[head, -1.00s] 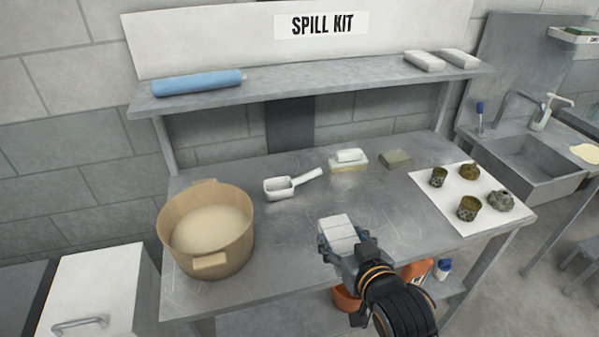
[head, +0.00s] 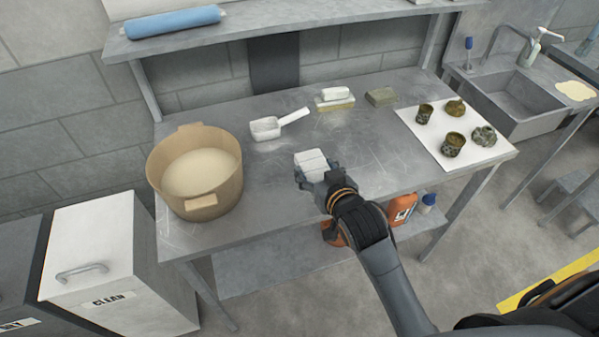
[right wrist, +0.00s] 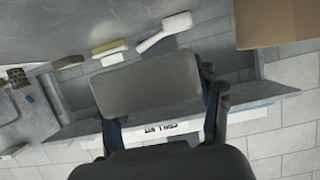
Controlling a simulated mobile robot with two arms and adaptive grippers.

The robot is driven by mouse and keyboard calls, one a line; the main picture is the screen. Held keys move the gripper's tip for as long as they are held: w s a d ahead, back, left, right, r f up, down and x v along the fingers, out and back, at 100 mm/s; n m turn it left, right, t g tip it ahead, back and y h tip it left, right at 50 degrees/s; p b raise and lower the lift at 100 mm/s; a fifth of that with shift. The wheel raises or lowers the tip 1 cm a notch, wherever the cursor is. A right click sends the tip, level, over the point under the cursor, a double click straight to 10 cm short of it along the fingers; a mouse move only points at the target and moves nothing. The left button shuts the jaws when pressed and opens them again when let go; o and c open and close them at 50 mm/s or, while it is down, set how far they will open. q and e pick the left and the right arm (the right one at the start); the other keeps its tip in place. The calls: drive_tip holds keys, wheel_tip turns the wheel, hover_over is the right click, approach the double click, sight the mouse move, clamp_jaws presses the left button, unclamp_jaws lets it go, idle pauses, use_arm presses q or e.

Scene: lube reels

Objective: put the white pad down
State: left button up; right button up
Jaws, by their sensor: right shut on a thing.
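The white pad (head: 310,159) is in my right gripper (head: 318,174), over the front part of the grey workbench (head: 290,222). The head view does not clearly show how far it is above the bench top. In the right wrist view the pad (right wrist: 152,84) looks grey in shadow, and the fingers of my right gripper (right wrist: 160,98) sit at its two sides. My left gripper is in neither current view.
A tan tub of powder (head: 195,172) stands left. A white scoop (head: 278,124), a stack of a white block on a yellowish pad (head: 335,98) and a grey-green pad (head: 381,96) lie behind. Dirty parts rest on a white sheet (head: 435,139) at right. Bench around the gripper is clear.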

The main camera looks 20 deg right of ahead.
drive_tip(key=w+f, duration=0.2)
drive_tip(key=w+a+f, duration=0.1)
drive_tip(key=w+f, duration=0.1)
drive_tip(key=w, duration=0.1)
drive_tip(key=w+f, duration=0.2)
drive_tip(key=shift+w+a+f+p, duration=0.2)
drive_tip(key=shift+w+f+p, duration=0.1)
drive_tip(key=shift+f+p, duration=0.1)
drive_tip(key=f+p, duration=0.1)
drive_tip(key=f, duration=0.1)
drive_tip(key=shift+w+a+f+p, duration=0.1)
drive_tip(key=shift+w+f+p, duration=0.2)
drive_tip(key=shift+f+p, duration=0.05)
drive_tip(key=shift+f, duration=0.3)
drive_tip(key=shift+f, duration=0.15)
drive_tip(key=o, duration=1)
drive_tip(key=shift+o, duration=0.2)
